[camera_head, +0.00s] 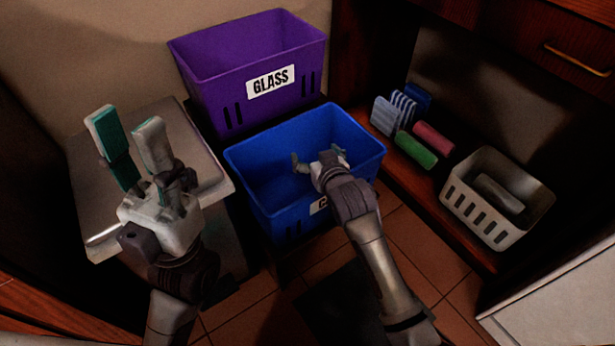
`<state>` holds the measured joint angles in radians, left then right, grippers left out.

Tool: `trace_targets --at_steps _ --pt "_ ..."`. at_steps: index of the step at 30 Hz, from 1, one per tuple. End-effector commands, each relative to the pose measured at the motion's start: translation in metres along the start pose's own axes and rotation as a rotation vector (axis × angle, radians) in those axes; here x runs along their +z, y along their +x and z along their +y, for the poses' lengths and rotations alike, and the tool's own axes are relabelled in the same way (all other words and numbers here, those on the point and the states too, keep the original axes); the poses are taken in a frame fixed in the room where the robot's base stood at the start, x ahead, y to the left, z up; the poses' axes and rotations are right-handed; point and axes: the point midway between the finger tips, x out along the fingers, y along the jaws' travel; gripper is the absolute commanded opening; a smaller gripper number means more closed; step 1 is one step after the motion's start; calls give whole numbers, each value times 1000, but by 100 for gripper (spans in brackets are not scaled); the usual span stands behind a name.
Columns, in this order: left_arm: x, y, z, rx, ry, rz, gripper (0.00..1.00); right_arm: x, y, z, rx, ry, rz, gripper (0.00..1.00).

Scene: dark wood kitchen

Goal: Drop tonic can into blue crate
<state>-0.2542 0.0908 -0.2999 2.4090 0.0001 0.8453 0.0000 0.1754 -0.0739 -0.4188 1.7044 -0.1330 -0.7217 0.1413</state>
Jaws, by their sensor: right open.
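The blue crate (262,196) stands on the floor in the middle of the view, with a partly hidden white label on its front. My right gripper (318,158) reaches into the crate's opening, with its fingers spread apart and nothing seen between them. I cannot make out a tonic can; the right hand and arm hide part of the crate's inside. My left gripper (128,127) is raised at the left, above the light-topped surface, with its fingers apart and empty.
A purple crate (210,92) labelled GLASS stands behind the blue one. On the right, a wooden shelf holds a green roll (415,150), a red roll (433,137), blue striped items (398,110) and a pale slotted basket (490,221). A light-topped surface (85,165) is at left.

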Motion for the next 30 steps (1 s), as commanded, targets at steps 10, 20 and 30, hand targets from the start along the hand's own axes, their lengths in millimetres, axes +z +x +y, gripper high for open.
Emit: trace_targets --at_steps 10,20,30 --pt "0 0 0 0 0 0 40 1 -74 0 -1 0 -1 90" --pt "0 0 0 0 0 0 40 1 -103 0 0 -1 -2 90" --pt "0 0 0 0 0 0 40 0 -103 0 0 -1 -1 90"
